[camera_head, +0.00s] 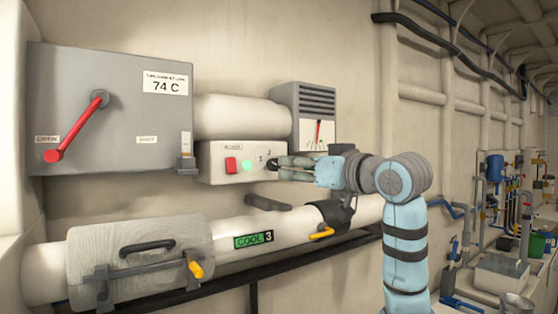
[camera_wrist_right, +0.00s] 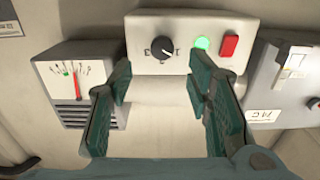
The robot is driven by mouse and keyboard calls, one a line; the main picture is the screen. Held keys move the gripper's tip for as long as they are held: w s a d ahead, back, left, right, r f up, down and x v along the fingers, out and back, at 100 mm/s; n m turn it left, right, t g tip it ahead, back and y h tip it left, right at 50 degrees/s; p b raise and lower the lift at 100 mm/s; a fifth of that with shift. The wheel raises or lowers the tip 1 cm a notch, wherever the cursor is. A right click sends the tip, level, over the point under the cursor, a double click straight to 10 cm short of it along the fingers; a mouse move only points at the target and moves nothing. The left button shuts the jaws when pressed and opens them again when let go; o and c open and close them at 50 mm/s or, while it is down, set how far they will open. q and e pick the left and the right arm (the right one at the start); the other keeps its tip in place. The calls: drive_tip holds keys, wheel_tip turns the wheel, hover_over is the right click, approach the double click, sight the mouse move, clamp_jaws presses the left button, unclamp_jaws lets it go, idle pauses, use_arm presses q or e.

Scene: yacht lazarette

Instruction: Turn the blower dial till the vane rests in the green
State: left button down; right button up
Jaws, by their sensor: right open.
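The blower dial (camera_wrist_right: 162,48) is a round black knob on a white control box (camera_head: 212,173). In the head view it is partly hidden by my right gripper (camera_head: 287,167). In the wrist view my right gripper (camera_wrist_right: 160,72) is open, with its green fingers apart and nothing between them. The dial lies ahead of the fingertips, roughly between their lines; I see no contact. The blower gauge (camera_head: 316,133) has a red vane on a white face. In the wrist view the vane (camera_wrist_right: 77,86) stands near the middle, with a small green mark (camera_wrist_right: 66,73) beside its tip. My left gripper is out of view.
The box also has a lit green lamp (camera_head: 247,167) and a red switch (camera_head: 231,165). A grey cabinet (camera_head: 115,130) with a red lever (camera_head: 78,125) is on the left. A white pipe (camera_head: 215,236) with a yellow-handled clamp runs below.

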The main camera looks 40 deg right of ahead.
sight(276, 165)
drive_tip(key=w+p, duration=0.2)
drive_tip(key=w, duration=0.6)
drive_tip(key=shift+d, duration=0.15)
drive_tip(key=shift+w, duration=0.15)
drive_tip(key=shift+s+d, duration=0.15)
drive_tip(key=shift+s, duration=0.15)
drive_tip(key=shift+c, duration=1.2)
clamp_jaws()
